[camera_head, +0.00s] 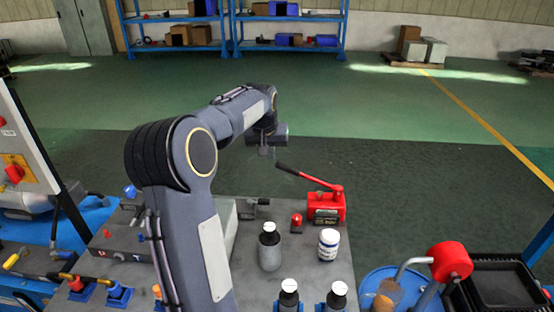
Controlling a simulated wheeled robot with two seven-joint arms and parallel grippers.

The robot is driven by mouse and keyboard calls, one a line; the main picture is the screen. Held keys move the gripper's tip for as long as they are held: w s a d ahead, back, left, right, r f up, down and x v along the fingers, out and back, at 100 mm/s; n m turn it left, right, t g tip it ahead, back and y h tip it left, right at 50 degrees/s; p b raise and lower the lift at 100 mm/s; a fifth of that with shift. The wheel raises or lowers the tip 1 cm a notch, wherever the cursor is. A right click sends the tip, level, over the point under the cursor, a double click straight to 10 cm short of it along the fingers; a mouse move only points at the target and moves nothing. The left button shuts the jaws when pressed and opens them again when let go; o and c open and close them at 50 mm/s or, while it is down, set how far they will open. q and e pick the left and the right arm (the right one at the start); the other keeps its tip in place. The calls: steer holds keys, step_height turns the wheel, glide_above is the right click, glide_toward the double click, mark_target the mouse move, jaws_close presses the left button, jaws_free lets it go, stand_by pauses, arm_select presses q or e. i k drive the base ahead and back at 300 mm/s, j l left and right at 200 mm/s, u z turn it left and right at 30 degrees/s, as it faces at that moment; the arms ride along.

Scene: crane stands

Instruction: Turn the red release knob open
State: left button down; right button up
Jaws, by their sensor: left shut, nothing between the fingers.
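My left arm reaches in from the lower left, and its gripper (265,152) is shut and empty. It hangs in the air above the far edge of the bench, to the left of the black end of the lever. A red hand pump (327,207) with a red and black lever (308,177) stands at the bench's far right corner. A small red knob (296,221) stands just left of the pump, and the gripper is apart from it. I cannot tell whether the knob is turned. My right gripper is not in view.
A dark bottle (270,249) and a white jar (328,245) stand on the grey bench (308,266). More bottles (288,293) stand at the front. A red round part (450,261) is at right. A panel with a red switch (14,173) stands left.

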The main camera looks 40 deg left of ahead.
mark_target(297, 219)
steer(key=u, duration=1.35)
